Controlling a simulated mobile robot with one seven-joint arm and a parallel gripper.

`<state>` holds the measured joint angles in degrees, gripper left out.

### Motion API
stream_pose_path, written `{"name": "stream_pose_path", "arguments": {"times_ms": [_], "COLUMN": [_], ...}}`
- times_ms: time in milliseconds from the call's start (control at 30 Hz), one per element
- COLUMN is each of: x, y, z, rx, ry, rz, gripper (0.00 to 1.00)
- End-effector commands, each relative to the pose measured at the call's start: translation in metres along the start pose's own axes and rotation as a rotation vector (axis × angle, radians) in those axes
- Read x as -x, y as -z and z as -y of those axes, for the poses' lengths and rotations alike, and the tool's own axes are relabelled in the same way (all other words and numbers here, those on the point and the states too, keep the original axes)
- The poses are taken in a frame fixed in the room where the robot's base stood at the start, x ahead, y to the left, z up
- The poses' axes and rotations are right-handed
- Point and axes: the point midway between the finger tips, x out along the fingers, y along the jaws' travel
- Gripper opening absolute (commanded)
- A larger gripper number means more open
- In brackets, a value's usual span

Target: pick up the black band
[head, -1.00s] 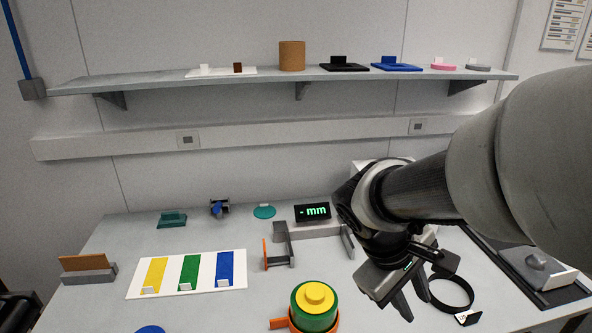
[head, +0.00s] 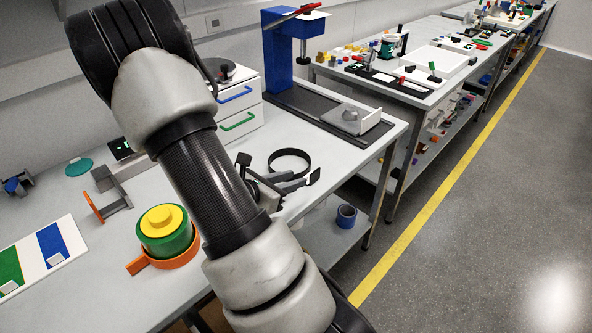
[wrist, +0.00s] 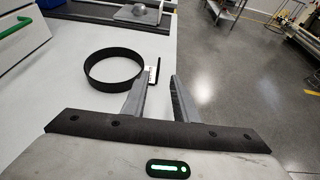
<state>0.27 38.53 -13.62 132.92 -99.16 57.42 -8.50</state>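The black band (head: 290,152) is a thin ring lying on the light grey table. A small black tab with a white label is at its right side. In the wrist view the band (wrist: 108,85) is ahead and left of my fingers, and the tab (wrist: 154,71) is just beyond the gap between them. My gripper (wrist: 159,84) is open, with nothing between its fingers. In the head view my gripper (head: 294,182) is low beside the band's near side, partly hidden by my arm. I cannot tell whether a finger touches the tab.
A blue stand with a grey base (head: 330,112) is behind the band. White drawers (head: 238,107) are to its left. A green and yellow round piece in an orange holder (head: 166,235) is at left. The table's right edge is close, with a blue roll (head: 346,216) below.

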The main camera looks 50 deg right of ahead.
Motion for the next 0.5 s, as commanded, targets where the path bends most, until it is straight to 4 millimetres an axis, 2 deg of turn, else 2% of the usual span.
{"name": "stream_pose_path", "arguments": {"times_ms": [33,200,300,500], "x": [-0.013,-0.046,-0.059,-0.069], "y": [0.001,0.001,0.000,0.000], "z": [0.002,0.001,0.001,0.000], "rx": [0.000,-0.001,-0.001,-0.002], "ry": [0.006,0.004,0.003,0.001], "rz": [0.001,0.000,0.000,-0.001], "gripper": [0.27,0.27,0.27,0.27]}}
